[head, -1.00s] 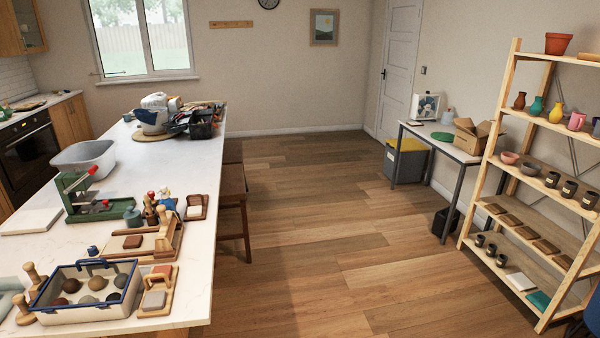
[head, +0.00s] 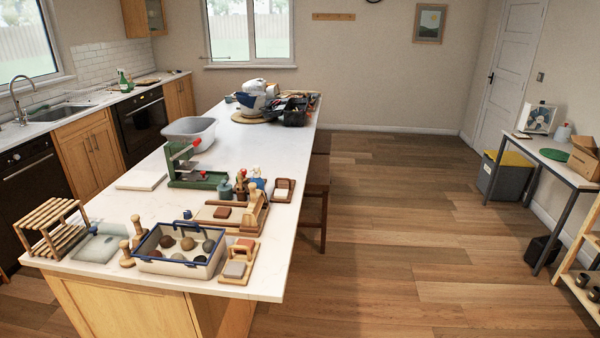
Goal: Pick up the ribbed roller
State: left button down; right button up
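I cannot make out a ribbed roller for sure at this size. Pottery tools stand on the near part of the white-topped island (head: 247,120). Two upright wooden pieces with round knobs (head: 127,254) stand left of a tray of clay balls (head: 160,266). A wooden board with a reddish-brown slab (head: 222,212) lies behind the tray, with a wooden frame at its right end. Upright tools in a holder (head: 241,185) stand behind that board. Neither of my grippers is in view.
A green press (head: 185,180), a grey tub (head: 190,131) and a slatted wooden rack (head: 52,228) stand on the island. Cluttered equipment (head: 270,105) fills its far end. A stool (head: 316,190) stands at its right side. The wooden floor (head: 400,220) right of it is clear.

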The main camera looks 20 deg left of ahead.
aim_at(141, 231)
jog(key=i+l, duration=0.15)
jog(key=i+u, duration=0.1)
jog(key=u, duration=0.25)
jog(key=i+l+u, duration=0.1)
jog(key=u, duration=0.25)
jog(key=l+u, duration=0.15)
jog(key=u, duration=1.05)
